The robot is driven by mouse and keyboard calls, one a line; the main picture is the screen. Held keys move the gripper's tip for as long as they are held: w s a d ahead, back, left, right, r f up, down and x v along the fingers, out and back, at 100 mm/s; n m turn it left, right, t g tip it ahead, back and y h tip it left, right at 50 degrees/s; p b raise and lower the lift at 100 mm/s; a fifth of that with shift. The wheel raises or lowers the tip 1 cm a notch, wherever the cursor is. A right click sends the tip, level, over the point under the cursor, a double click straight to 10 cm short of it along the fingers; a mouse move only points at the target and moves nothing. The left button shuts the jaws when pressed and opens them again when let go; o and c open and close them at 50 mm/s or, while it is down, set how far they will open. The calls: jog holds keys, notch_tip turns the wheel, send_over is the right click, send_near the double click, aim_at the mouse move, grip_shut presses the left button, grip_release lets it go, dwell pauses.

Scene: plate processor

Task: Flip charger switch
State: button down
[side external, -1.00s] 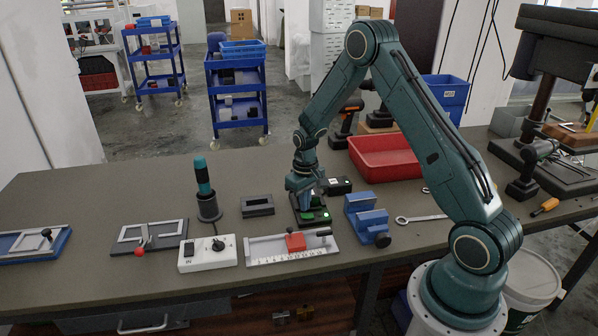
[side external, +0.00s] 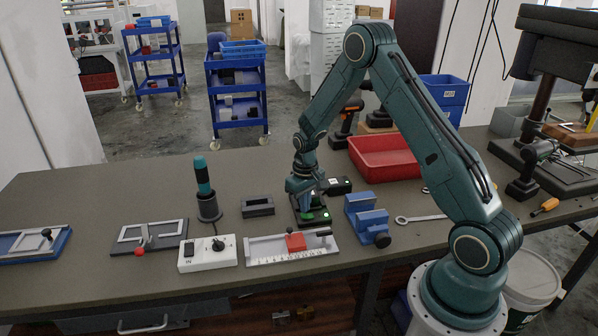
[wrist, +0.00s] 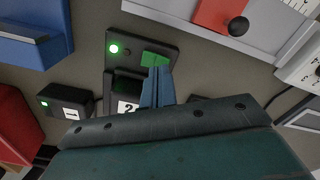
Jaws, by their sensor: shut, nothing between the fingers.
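The black charger (side external: 318,220) sits on the bench, left of the blue vise. In the wrist view, the charger (wrist: 172,44) shows a lit green round light (wrist: 113,48) and a green switch (wrist: 153,58). A battery labelled 2 (wrist: 125,108) stands in it, partly hidden by my fingers. My gripper (side external: 303,207) points down over the charger. In the wrist view, my gripper's (wrist: 158,70) fingers are shut together and empty, with their tips at the green switch. They cover part of it, and I cannot tell whether they touch it.
The blue vise (side external: 368,218) stands close right of the charger. A battery labelled 1 (wrist: 66,101) and a red bin (side external: 385,158) are behind. The ruler fixture with a red slider (side external: 295,242) lies in front, and a dark grey block (side external: 257,206) lies left.

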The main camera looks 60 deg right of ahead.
aim_at(305, 216)
jog(key=shift+f, duration=0.8)
dwell(0.8)
jog(key=shift+r, duration=3.5)
